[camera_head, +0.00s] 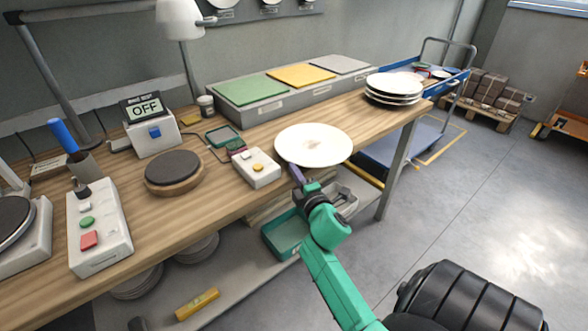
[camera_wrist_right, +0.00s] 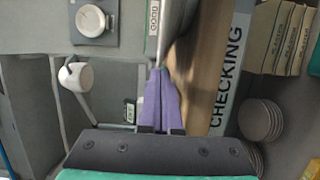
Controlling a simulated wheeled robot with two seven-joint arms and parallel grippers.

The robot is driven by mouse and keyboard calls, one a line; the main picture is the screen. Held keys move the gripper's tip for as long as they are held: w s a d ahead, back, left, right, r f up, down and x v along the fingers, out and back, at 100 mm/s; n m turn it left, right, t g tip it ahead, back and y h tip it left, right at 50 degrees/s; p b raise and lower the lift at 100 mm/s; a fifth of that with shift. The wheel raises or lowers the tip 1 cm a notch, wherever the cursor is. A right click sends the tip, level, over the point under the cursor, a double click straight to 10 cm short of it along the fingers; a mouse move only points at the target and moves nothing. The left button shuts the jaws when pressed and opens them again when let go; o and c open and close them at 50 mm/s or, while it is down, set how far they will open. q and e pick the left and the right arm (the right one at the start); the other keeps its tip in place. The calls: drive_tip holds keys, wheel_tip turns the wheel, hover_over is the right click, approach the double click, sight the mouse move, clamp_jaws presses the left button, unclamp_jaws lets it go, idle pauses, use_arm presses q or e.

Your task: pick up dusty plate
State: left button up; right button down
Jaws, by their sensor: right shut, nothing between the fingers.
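A white plate (camera_head: 313,146) with a faint brownish smudge near its middle lies at the front edge of the wooden table. Its near rim seems to stick out past that edge. My right gripper (camera_head: 295,173), with purple fingers, is just in front of the plate's near left rim. I cannot tell whether its tips touch the rim. In the wrist view the purple fingers (camera_wrist_right: 160,78) are together with nothing between them, and I cannot make out the plate there. My left gripper is not in view.
A stack of plates (camera_head: 394,88) stands at the table's right end. A button box (camera_head: 254,168) sits left of the plate, and a round dark pad (camera_head: 173,170) farther left. Behind is a grey block with coloured pads (camera_head: 290,88). A teal bin (camera_head: 285,234) is below the table.

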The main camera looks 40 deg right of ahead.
drive_tip(key=shift+a, duration=0.1)
drive_tip(key=shift+a+r, duration=0.15)
drive_tip(key=shift+a, duration=0.1)
drive_tip(key=shift+w+d, duration=0.25)
drive_tip(key=shift+d, duration=0.25)
drive_tip(key=shift+w+d, duration=0.25)
drive_tip(key=shift+d, duration=0.25)
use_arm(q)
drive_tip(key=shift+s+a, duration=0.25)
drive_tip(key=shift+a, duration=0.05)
use_arm(e)
drive_tip(key=shift+a, duration=0.1)
